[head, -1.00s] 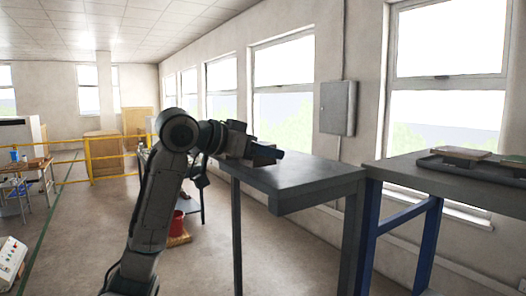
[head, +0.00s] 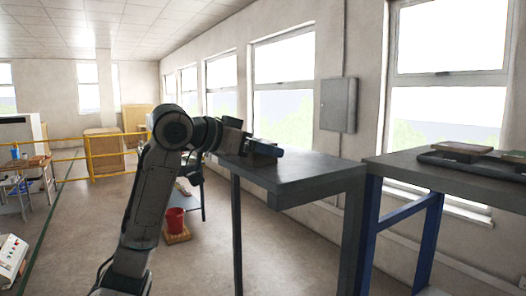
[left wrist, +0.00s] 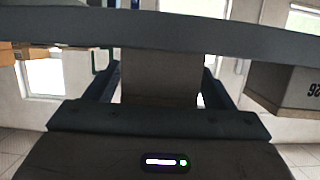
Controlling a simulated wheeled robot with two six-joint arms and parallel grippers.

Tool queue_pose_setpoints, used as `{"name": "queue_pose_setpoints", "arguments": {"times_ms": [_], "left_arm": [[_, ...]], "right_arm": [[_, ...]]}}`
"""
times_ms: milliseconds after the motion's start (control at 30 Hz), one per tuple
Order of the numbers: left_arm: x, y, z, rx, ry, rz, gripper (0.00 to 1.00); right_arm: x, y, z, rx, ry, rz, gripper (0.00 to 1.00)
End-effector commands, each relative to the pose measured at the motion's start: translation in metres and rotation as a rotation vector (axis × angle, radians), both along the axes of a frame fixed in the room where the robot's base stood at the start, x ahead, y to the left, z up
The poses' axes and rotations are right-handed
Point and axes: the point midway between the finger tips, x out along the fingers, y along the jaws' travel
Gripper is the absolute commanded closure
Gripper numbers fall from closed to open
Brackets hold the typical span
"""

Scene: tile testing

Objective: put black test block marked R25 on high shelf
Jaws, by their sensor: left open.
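The high shelf (head: 300,176) is a dark grey top on tall legs, right of centre in the head view. My left gripper (head: 266,149) is over its left end, with its arm coming up from below. In the left wrist view, which seems upside down, a dark grey-brown block (left wrist: 160,78) is between the open fingers of my left gripper (left wrist: 160,85). It meets the shelf's edge band (left wrist: 160,33) at the top of the picture. No marking shows on its visible face, so I cannot read R25. My right gripper is not in view.
A lighter block (left wrist: 290,88) with a partly cut-off marking is beside the gripper at the right of the wrist view. A grey bench (head: 420,172) with a tray (head: 440,163) stands right of the shelf.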

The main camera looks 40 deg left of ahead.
Motion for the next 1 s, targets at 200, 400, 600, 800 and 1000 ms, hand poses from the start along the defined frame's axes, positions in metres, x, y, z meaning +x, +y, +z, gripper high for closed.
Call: {"name": "queue_pose_setpoints", "arguments": {"times_ms": [200,400,600,800,1000], "left_arm": [[-0.04,0.018,0.009,0.003,-0.006,0.006,0.24],[-0.075,0.032,0.022,0.001,-0.005,0.004,0.24],[-0.093,0.039,0.03,0.001,-0.002,0.002,0.24],[-0.096,0.04,0.032,0.0,-0.001,0.001,0.24],[-0.095,0.039,0.031,-0.001,0.0,0.0,0.24]], "right_arm": [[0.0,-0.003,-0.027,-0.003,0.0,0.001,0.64],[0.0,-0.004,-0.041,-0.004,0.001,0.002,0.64],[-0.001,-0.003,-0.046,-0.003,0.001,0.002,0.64],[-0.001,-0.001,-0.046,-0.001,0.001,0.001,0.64],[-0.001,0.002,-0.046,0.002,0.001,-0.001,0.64]]}}
